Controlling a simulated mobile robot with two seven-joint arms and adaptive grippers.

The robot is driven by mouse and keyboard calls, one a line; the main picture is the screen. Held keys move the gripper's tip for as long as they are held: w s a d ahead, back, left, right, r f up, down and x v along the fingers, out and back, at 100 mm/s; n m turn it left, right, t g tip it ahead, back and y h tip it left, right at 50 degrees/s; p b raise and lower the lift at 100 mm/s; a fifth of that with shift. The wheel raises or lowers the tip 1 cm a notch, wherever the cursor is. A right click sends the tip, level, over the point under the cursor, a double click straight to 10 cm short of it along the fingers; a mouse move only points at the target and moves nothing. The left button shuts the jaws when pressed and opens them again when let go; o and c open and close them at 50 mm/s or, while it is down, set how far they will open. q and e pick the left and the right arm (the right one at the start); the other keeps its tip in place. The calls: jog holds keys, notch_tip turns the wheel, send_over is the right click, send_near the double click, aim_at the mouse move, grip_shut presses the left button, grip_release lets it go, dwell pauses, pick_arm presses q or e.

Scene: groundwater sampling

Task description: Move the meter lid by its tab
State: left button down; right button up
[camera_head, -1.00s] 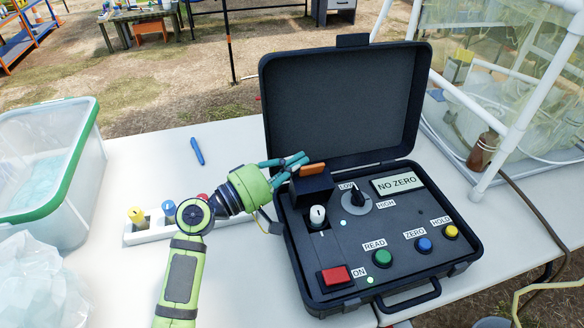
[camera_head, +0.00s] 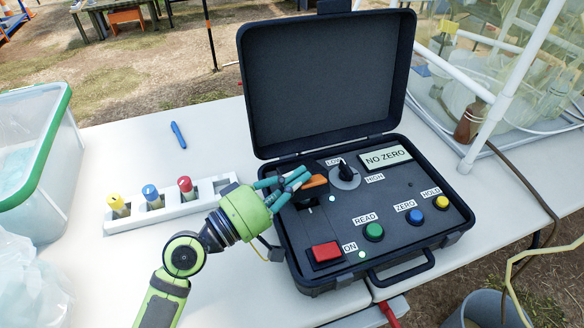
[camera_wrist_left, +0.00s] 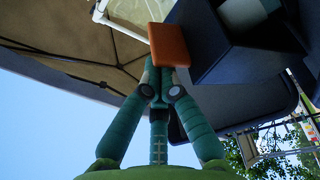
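The meter lid (camera_head: 312,196) is a small dark cover on the left part of the open meter case's panel, with an orange tab (camera_head: 315,181) on it. It sits over the place of the white-capped vial, which is mostly hidden. In the left wrist view the tab (camera_wrist_left: 170,45) lies right at my fingertips, beside the dark lid. My left gripper (camera_head: 304,178) has its teal fingers drawn together at the tab's left end. They appear to touch it; I cannot see the tab between them. My right gripper is out of view.
The case's large cover (camera_head: 325,80) stands open behind. READ (camera_head: 374,232), ZERO, HOLD and a red ON switch (camera_head: 326,252) are in front. A white rack (camera_head: 185,209) with capped vials is left, with a blue pen (camera_head: 178,134) beyond. The table between is clear.

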pick_arm(q)
jog(key=shift+s+f, duration=0.2)
jog(key=shift+s+d, duration=0.1)
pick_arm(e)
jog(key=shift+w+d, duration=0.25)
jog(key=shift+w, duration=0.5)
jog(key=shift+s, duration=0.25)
